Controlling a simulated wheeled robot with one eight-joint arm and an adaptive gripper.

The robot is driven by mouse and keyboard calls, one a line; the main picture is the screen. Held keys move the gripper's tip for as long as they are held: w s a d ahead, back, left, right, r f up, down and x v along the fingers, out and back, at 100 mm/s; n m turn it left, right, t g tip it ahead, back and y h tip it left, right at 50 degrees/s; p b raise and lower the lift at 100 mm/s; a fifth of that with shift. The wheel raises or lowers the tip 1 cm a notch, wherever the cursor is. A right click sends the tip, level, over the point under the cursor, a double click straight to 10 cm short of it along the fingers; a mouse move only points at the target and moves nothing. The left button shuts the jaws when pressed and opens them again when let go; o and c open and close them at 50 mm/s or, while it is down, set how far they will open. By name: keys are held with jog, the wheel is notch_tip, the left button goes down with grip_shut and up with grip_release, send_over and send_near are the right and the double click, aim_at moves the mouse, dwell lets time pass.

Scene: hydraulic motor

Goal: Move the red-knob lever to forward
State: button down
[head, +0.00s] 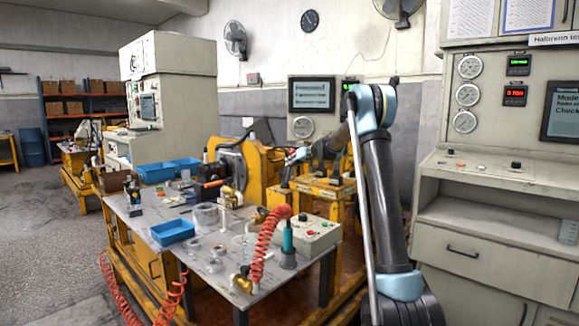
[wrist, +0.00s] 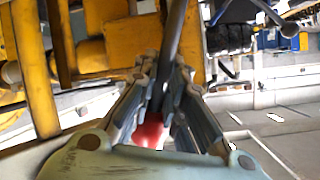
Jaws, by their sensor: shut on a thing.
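The red knob (wrist: 148,131) shows low in the middle of the wrist view, between the fingers of my gripper (wrist: 164,88). A dark lever rod (wrist: 174,30) runs from the knob up to the top edge of that view. The jaws are closed in around the lever at the knob end, with one finger on each side. In the head view my gripper (head: 298,156) is small, at the yellow machine frame. The red knob cannot be made out there, and the lever's base is out of the wrist view.
A yellow machine frame (head: 320,187) stands under and beside my gripper. A workbench (head: 190,262) with blue trays (head: 172,232) and a coiled red hose (head: 265,245) is in front. A grey control cabinet (head: 480,215) stands to the right. Open floor (head: 45,225) lies at left.

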jog(key=c, duration=1.6)
grip_release()
jog(key=shift+w+r, duration=0.2)
jog(key=shift+c, duration=0.2)
jog(key=shift+w+r, duration=0.1)
jog(key=shift+r, duration=0.45)
jog(key=r, duration=0.8)
jog(key=shift+s+a+r, duration=0.1)
jog(key=shift+s+r, duration=0.1)
jog(key=shift+c, duration=0.2)
